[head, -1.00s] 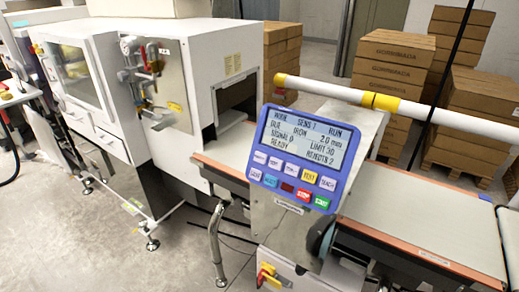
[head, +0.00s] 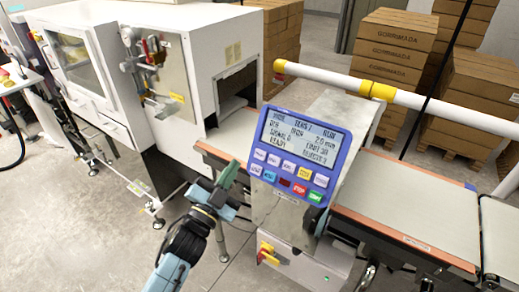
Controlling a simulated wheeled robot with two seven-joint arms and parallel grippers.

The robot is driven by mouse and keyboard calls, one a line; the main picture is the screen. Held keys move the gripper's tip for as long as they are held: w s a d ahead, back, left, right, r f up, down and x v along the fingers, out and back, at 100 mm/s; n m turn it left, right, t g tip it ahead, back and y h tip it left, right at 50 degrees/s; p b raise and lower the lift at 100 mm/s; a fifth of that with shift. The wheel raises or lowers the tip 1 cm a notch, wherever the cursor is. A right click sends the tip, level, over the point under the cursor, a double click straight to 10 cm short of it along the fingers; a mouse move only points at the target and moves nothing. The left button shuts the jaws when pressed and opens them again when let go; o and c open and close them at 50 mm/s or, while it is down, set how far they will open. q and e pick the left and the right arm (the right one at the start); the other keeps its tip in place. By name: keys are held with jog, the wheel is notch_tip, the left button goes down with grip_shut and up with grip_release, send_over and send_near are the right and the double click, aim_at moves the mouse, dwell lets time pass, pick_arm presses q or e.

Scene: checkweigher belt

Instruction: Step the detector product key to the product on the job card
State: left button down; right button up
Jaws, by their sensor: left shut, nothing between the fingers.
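The detector's blue control panel (head: 343,165) is tilted on a steel housing. Its grey screen (head: 298,137) shows small text, with READY at lower left; the rest is hard to read now. Two rows of keys lie below: pale keys (head: 273,160), a yellow one (head: 305,174), a blue one (head: 269,176), a red one (head: 299,190) and a green one (head: 316,196). Key labels are too small to read surely. My left gripper (head: 231,171) is shut and empty, just left of the panel, apart from it. I cannot make out a job card. My right gripper is out of view.
A conveyor belt (head: 400,213) runs right of the panel under a white rail (head: 330,76) with a yellow collar. A white cabinet machine (head: 110,80) stands at left. Stacked cartons (head: 393,55) stand behind. Open floor lies in front of the cabinet.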

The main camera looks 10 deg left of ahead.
aim_at(260, 154)
pick_arm(q)
jog(key=shift+r, duration=0.5)
jog(key=shift+w+d+f+b, duration=0.45)
jog(key=shift+w+f+b, duration=0.25)
jog(key=shift+w+b, duration=0.45)
jog(key=shift+w+d+f+b, duration=0.5)
jog(key=shift+w+f+b, duration=0.2)
jog(key=shift+w+b, duration=0.45)
jog(key=shift+w+d+f+b, duration=0.45)
jog(key=shift+w+f+b, duration=0.4)
jog(key=shift+w, duration=0.5)
jog(key=shift+r, duration=0.2)
jog(key=shift+w+f, duration=0.1)
